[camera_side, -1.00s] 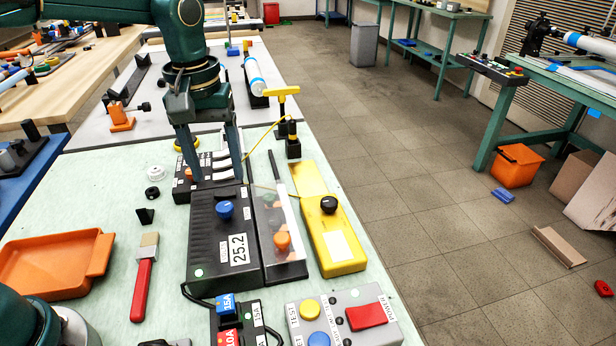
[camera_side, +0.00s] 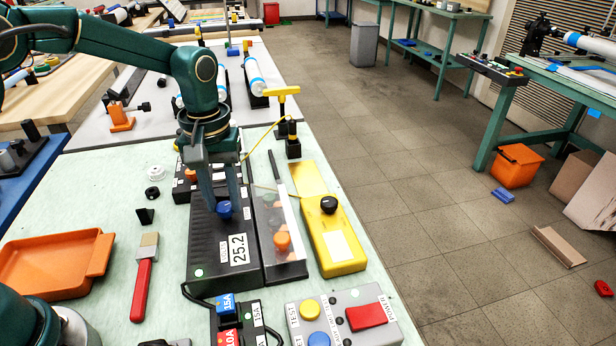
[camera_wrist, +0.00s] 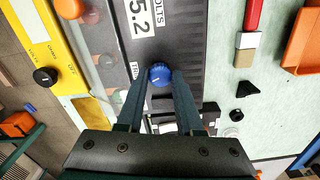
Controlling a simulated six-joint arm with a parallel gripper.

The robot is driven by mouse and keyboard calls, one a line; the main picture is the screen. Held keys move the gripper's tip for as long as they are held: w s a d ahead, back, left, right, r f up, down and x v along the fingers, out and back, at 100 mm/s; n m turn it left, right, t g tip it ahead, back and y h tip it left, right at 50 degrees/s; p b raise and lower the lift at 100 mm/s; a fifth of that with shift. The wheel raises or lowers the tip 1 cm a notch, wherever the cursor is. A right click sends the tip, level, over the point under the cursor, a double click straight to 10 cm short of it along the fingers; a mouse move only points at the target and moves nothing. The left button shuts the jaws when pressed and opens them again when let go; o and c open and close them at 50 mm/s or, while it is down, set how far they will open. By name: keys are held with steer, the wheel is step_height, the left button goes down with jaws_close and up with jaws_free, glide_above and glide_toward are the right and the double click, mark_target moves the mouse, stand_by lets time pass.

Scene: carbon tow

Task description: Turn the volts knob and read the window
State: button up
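The black power box (camera_side: 204,262) stands on the pale green bench with a blue knob (camera_side: 224,209) on its top. Its white window (camera_side: 239,249) reads 25.2, with a small label beside it. In the wrist view the window (camera_wrist: 139,18) is partly cut off by the top edge and a VOLTS label shows beside it. My gripper (camera_side: 223,207) is low over the box, its two fingers on either side of the blue knob. In the wrist view the fingertips look closed against the sides of the knob (camera_wrist: 160,74).
A clear-covered unit with an orange knob (camera_side: 282,240) stands right of the box, then a yellow box with a black knob (camera_side: 328,204). A grey panel with a red switch (camera_side: 367,316) is in front. A brush (camera_side: 145,275) and orange tray (camera_side: 50,265) lie left.

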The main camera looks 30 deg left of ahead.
jaws_close()
steer(key=shift+m, duration=0.3)
steer(key=m, duration=0.4)
steer(key=shift+m, duration=2.4)
steer(key=o, duration=0.8)
jaws_free()
